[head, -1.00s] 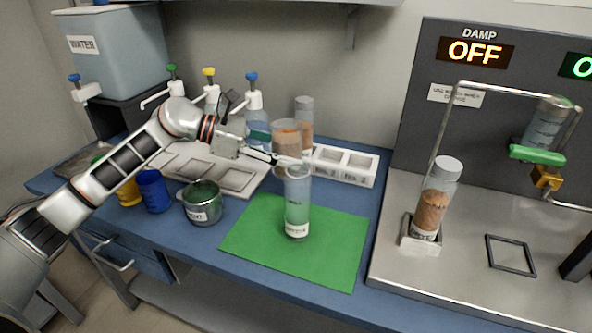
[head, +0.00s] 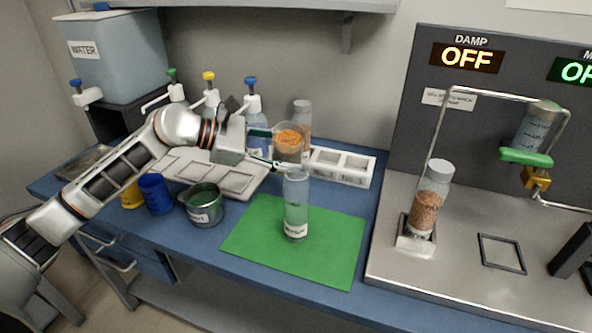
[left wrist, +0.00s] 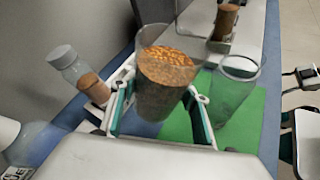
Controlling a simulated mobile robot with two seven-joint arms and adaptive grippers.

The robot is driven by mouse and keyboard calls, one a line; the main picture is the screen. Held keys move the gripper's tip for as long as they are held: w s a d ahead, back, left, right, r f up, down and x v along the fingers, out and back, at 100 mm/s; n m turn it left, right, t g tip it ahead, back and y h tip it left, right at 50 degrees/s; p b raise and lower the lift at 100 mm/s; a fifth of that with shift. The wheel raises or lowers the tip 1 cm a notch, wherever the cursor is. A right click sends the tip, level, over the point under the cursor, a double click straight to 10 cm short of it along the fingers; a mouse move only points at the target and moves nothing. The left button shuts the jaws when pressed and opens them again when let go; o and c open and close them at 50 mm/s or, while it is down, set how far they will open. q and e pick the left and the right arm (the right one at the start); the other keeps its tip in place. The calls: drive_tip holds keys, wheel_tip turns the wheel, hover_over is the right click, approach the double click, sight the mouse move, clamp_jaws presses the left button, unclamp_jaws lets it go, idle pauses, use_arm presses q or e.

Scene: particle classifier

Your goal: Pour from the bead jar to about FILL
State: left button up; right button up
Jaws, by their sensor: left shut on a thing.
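The bead jar (head: 290,146) is a clear open cylinder of orange-brown beads. A clear, greenish, open cylinder (head: 296,205) stands upright on the mat, just below and in front of the jar. In the left wrist view, this cylinder (left wrist: 232,95) is right of the jar. Its fill line is too small to read.
A capped bead jar (head: 302,118) stands behind. Another (head: 428,205) stands in a holder on the steel bench at right. A grey cup (head: 203,205), blue cup (head: 155,193) and white rack (head: 343,166) stand around the mat. The mat's right side is clear.

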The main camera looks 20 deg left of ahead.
sight(287, 151)
use_arm(q)
drive_tip(key=shift+s+r, duration=0.15)
drive_tip(key=shift+r, duration=0.2)
drive_tip(key=shift+d+f+m, duration=0.1)
drive_tip(key=shift+m, duration=0.2)
drive_tip(key=shift+r, duration=0.2)
drive_tip(key=shift+s, duration=0.15)
drive_tip(key=shift+s+d+r+m+t+y+p, duration=0.35)
drive_tip(key=shift+s+r+m+t+p, duration=0.1)
drive_tip(key=shift+r+m+t, duration=0.35)
idle(0.7)
drive_tip(key=shift+w+r+m, duration=0.1)
drive_tip(key=shift+r+m, duration=0.05)
drive_tip(key=shift+m, duration=0.25)
idle(0.4)
